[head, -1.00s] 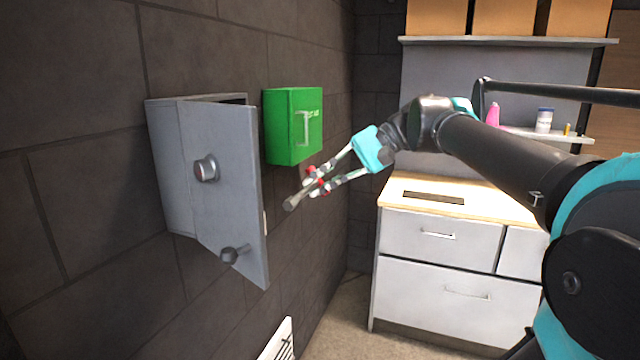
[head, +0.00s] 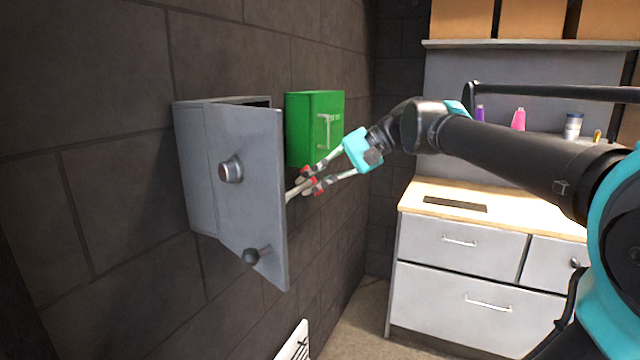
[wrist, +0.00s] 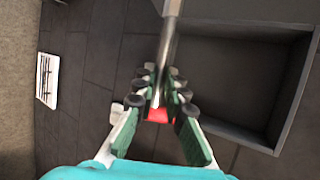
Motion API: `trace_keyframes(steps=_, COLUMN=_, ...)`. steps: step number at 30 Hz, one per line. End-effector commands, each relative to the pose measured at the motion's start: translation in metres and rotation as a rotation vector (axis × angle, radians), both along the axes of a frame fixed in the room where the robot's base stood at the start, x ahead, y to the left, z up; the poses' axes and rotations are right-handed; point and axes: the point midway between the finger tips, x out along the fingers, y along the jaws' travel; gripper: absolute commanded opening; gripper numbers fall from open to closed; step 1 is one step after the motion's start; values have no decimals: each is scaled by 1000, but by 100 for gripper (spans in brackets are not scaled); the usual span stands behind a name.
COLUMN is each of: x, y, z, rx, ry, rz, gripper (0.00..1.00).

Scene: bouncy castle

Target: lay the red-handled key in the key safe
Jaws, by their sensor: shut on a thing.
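My gripper (head: 312,185) is shut on the red-handled key (head: 293,193); red shows between the fingers. The wrist view shows the key's grey metal shank (wrist: 168,50) pointing away from the fingers (wrist: 158,98), with red (wrist: 157,115) at its near end. The key safe (head: 192,170) is a grey wall box with its door (head: 245,205) swung open towards me. In the head view the key's far end passes behind the door's edge, and the door hides most of the inside. In the wrist view the empty-looking compartment (wrist: 225,85) lies right of the key.
A green box (head: 308,150) hangs on the dark wall just beyond the safe, close behind my gripper. A white counter with drawers (head: 455,265) stands to the right. A white panel (head: 295,342) is low on the wall.

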Motion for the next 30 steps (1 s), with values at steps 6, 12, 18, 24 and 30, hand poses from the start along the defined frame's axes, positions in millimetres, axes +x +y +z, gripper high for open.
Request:
trace_keyframes(steps=6, x=5, y=16, z=0, rx=1, ry=0, rz=2, gripper=0)
trace_keyframes(steps=12, x=12, y=29, z=0, rx=1, ry=0, rz=2, gripper=0)
trace_keyframes(steps=18, x=17, y=42, z=0, rx=0, ry=0, rz=1, gripper=0)
trace_keyframes(steps=24, x=23, y=55, z=0, rx=0, ry=0, rz=1, gripper=0)
trace_keyframes(steps=30, x=28, y=69, z=0, rx=0, ry=0, rz=1, gripper=0)
